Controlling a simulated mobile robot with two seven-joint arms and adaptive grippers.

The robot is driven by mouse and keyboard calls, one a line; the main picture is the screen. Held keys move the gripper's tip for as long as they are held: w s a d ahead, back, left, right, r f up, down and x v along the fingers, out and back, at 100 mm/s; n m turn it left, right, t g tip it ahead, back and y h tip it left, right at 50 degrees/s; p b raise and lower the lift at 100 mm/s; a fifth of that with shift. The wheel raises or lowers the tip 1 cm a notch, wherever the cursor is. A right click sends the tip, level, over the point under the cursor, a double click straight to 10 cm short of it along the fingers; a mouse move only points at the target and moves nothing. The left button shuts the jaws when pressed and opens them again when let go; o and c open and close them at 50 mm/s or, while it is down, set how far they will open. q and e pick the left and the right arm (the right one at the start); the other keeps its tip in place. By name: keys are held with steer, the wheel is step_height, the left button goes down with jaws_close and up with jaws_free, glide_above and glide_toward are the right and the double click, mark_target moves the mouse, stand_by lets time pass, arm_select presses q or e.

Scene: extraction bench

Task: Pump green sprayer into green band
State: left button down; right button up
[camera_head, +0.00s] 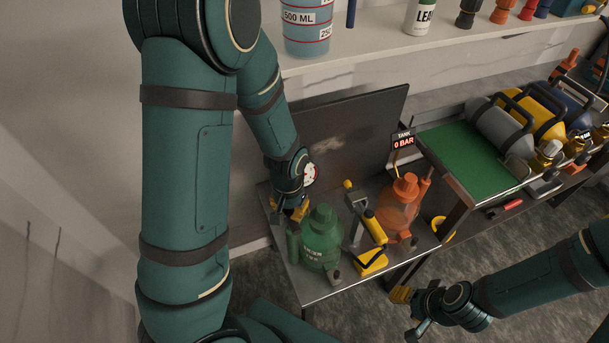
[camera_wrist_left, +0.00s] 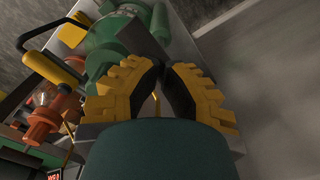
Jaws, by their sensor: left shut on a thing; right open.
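The green sprayer (camera_head: 321,246) stands on the grey bench, with a slim green cylinder (camera_head: 293,245) at its left side. My left gripper (camera_head: 296,209) is behind and above that cylinder. In the left wrist view its yellow fingers (camera_wrist_left: 162,75) are shut at the end of a dark grey piece (camera_wrist_left: 137,37) by the green cylinder (camera_wrist_left: 160,20), apparently the pump handle; the fingers hide part of it. A white round gauge (camera_head: 310,174) is behind my left wrist; its needle is too small to read. No green band can be made out. My right gripper (camera_head: 400,296) is open, in front of the bench.
A yellow-and-grey pump tool (camera_head: 372,229) stands right of the green sprayer, then an orange sprayer (camera_head: 398,208). A green mat (camera_head: 465,148) and several canisters (camera_head: 500,125) are further right. A shelf (camera_head: 380,48) runs above.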

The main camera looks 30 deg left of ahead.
arm_select(q)
steer(key=shift+f+b, duration=1.15)
steer(key=shift+f, duration=0.6)
step_height(320, 180, up, 6)
steer(key=p, duration=0.5)
steer(key=shift+f, duration=0.35)
steer(key=shift+f+b, duration=2.25)
steer(key=shift+f, duration=0.45)
steer(key=shift+r, duration=0.15)
step_height(320, 180, up, 5)
steer(key=p, duration=0.5)
steer(key=shift+r, duration=0.2)
